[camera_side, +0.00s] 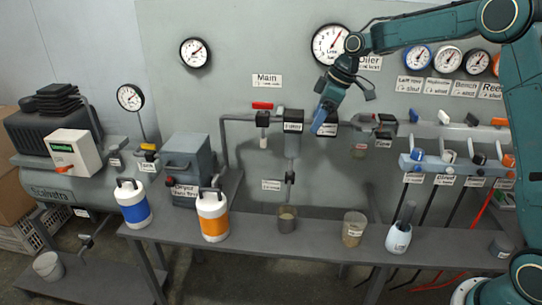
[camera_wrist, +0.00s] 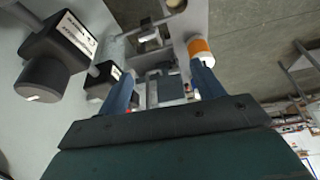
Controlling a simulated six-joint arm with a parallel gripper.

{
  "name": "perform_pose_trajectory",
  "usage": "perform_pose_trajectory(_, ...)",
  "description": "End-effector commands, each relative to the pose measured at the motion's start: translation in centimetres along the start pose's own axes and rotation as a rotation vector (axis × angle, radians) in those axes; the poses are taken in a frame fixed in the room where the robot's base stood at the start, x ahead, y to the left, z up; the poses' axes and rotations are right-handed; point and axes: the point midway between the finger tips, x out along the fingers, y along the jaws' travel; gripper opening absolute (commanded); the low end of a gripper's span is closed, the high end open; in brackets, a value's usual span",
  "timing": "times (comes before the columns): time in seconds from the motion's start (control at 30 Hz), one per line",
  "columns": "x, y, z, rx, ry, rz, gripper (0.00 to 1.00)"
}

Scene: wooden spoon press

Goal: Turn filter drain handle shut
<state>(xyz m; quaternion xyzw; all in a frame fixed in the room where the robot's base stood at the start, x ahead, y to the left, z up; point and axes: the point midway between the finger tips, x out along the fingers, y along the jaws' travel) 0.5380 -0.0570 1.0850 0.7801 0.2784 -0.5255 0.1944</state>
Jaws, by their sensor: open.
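The filter (camera_side: 293,126) hangs from the wall pipe in the side view, a grey body under a dark, labelled head. Its drain valve (camera_side: 290,177) is a small dark fitting on the pipe below it, with a white label beside it. The drain handle is too small there to tell its angle. My gripper (camera_side: 325,122) is up at the height of the filter head, to its right, pointing down and apart from the drain. In the wrist view my gripper (camera_wrist: 163,88) shows two blue fingers spread apart with nothing held between them.
A grey cup (camera_side: 287,219) stands on the bench (camera_side: 265,246) below the drain. An orange-banded jug (camera_side: 213,217) and a beige cup (camera_side: 354,229) stand on either side. A red-handled main valve (camera_side: 262,106) is left of the filter. A dark knob (camera_wrist: 42,80) shows in the wrist view.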

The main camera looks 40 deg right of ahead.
Motion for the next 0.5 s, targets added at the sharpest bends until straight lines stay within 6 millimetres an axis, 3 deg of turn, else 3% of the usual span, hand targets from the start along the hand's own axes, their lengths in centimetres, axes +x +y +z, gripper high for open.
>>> perform_pose_trajectory(0.2,3.7,2.9,0.3,-0.058,0.007,-0.033,0.67)
perform_pose_trajectory(0.5,5.0,3.8,0.4,-0.084,0.013,-0.045,0.67)
